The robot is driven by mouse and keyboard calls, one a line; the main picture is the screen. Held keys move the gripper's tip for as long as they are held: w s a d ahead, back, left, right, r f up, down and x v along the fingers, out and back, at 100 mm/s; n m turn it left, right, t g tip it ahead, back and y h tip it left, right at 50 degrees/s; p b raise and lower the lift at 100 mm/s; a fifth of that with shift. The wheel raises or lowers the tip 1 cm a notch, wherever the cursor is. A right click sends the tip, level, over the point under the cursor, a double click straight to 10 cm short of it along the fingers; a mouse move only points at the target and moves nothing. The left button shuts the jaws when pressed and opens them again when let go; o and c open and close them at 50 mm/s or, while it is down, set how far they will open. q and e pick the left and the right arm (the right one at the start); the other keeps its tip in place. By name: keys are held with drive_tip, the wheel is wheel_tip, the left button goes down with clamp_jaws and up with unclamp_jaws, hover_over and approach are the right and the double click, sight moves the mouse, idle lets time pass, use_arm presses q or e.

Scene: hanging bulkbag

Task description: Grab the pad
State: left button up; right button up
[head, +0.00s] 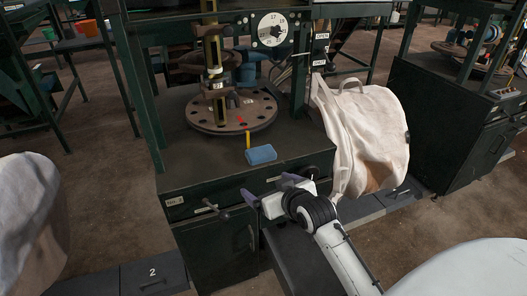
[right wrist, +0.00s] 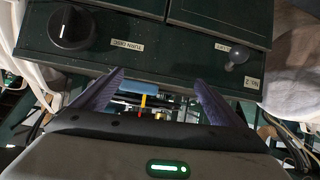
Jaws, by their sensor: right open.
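The blue pad (head: 261,154) lies flat near the front edge of the dark machine table (head: 205,160), beside a thin yellow upright piece (head: 247,141). It also shows in the right wrist view as a blue strip (right wrist: 138,87) between the fingers, partly hidden. My right gripper (head: 268,186) is open and empty, in front of the table's front panel and apart from the pad. Its two purple fingers also show spread in the right wrist view (right wrist: 160,80). My left gripper is in neither view.
A round plate with holes (head: 231,110) stands behind the pad, under a post and dial (head: 272,29). A white bulk bag (head: 373,135) hangs close on the right. A black knob (head: 309,172) and a lever handle (head: 222,213) stick out of the front panel.

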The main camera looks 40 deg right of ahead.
drive_tip(key=m, duration=0.1)
approach(261, 152)
drive_tip(key=f, duration=0.1)
drive_tip(key=shift+h, duration=0.4)
drive_tip(key=x, duration=0.4)
drive_tip(key=shift+w+a+r, duration=0.1)
drive_tip(key=shift+w+r, duration=0.05)
drive_tip(key=shift+w, duration=0.05)
drive_tip(key=shift+b+x, duration=0.65)
drive_tip(key=shift+x, duration=2.25)
drive_tip(key=shift+a+r, duration=0.1)
drive_tip(key=shift+r, duration=0.1)
drive_tip(key=shift+c, duration=0.2)
drive_tip(key=c, duration=1.1)
